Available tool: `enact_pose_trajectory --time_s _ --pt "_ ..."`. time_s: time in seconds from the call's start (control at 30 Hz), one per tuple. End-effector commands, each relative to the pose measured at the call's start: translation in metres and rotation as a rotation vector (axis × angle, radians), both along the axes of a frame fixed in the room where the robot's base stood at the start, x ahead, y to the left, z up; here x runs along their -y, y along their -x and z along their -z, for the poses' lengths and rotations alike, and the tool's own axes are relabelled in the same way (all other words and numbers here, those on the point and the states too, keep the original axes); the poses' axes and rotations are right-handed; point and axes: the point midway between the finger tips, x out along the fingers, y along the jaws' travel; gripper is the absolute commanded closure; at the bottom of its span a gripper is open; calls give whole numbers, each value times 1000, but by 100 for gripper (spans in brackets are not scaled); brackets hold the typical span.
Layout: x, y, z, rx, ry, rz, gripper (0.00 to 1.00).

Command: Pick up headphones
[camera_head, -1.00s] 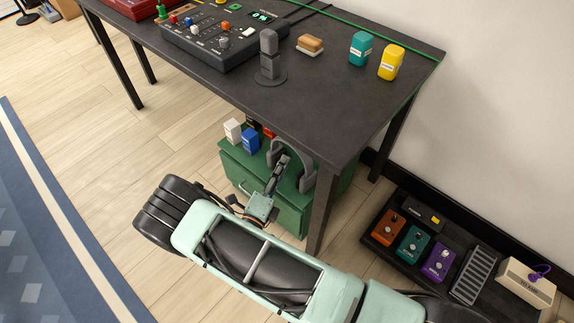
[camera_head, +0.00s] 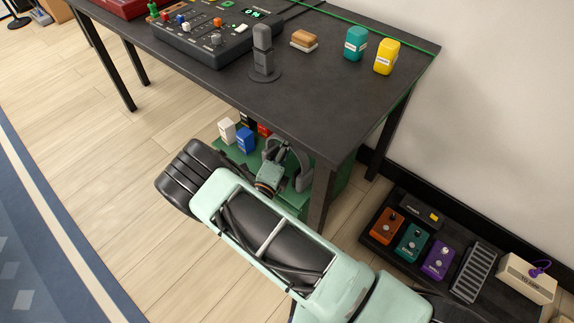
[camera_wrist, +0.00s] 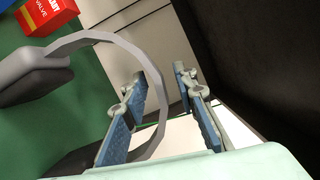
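The grey headphones (camera_head: 304,172) stand on a green cabinet (camera_head: 229,152) under the black table. In the wrist view the grey headband (camera_wrist: 119,40) curves as a wide arc, with a dark-padded ear cup (camera_wrist: 38,72) at the left. My gripper (camera_wrist: 160,76) is open, with blue-padded fingers on either side of the band's right part. The band shows in the gap, closer to the left finger; I see no grip on it. In the head view my gripper (camera_head: 272,162) is at the headphones, its fingertips hard to make out.
White (camera_head: 227,131), blue (camera_head: 246,140) and red (camera_head: 264,130) boxes stand on the cabinet beside the headphones. The table (camera_head: 340,95) overhangs them, and its front leg (camera_head: 321,200) is close to my arm. A pedalboard (camera_head: 379,245) lies on the floor at right.

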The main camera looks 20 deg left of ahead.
Motion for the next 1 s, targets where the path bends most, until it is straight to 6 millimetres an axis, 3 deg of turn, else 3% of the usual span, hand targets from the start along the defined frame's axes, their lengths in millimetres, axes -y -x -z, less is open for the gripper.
enact_pose_trajectory --time_s 0.03,0.2,1.0 --pt "0 0 0 0 0 0 81" --pt "0 0 0 0 0 0 100" --pt "0 0 -4 1 -2 -1 100"
